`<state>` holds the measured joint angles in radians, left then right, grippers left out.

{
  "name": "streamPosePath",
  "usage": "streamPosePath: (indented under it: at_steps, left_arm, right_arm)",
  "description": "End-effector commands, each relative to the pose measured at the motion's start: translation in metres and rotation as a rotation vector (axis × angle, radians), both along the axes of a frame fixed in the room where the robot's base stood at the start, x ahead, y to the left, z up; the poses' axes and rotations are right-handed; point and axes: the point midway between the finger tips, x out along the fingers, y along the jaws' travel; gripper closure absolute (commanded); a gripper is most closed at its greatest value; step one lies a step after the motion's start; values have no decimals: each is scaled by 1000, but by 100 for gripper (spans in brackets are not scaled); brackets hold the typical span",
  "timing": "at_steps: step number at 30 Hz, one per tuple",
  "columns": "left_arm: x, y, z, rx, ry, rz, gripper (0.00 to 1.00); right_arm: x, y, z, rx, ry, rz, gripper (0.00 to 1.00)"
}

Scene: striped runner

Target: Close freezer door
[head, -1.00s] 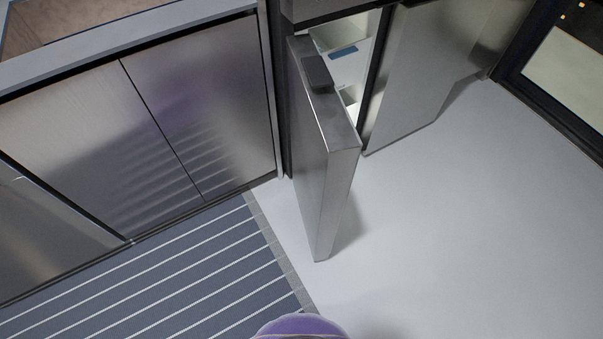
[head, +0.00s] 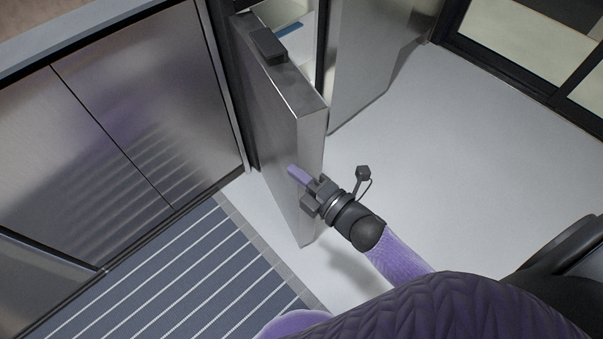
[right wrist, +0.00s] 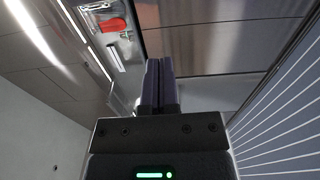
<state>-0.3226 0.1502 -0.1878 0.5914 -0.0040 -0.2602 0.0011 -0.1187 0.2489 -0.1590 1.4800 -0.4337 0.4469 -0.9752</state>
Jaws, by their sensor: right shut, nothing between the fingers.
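The freezer door (head: 275,115), the nearer left one of two steel appliance doors, stands open and juts out over the floor. A dark block sits on its top edge. My right gripper (head: 298,175) is shut and empty, with its purple fingers overlapping the lower free edge of this door in the head view. I cannot tell whether they touch it. The right wrist view shows the two dark fingers (right wrist: 158,85) pressed together. My left gripper is not in view.
A second steel door (head: 365,65) also stands open to the right. Steel cabinets (head: 120,110) line the left, with the striped runner (head: 150,275) below them. Pale floor (head: 455,170) lies clear to the right. The right wrist view shows a red item (right wrist: 112,26).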

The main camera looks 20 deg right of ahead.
Motion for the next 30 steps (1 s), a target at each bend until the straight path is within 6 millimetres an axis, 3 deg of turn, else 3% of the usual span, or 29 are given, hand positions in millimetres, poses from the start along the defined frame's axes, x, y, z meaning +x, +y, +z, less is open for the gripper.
streamPosePath:
  at_steps: [8,12,16,30]
  left_arm:
    - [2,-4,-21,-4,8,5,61]
    - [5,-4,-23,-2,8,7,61]
    - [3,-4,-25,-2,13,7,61]
    - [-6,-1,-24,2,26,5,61]
  right_arm:
    - [56,24,-4,1,2,-1,100]
    - [56,-1,-3,-2,6,-2,100]
    - [57,-13,-2,1,6,-2,100]
    - [57,-18,-2,3,6,3,100]
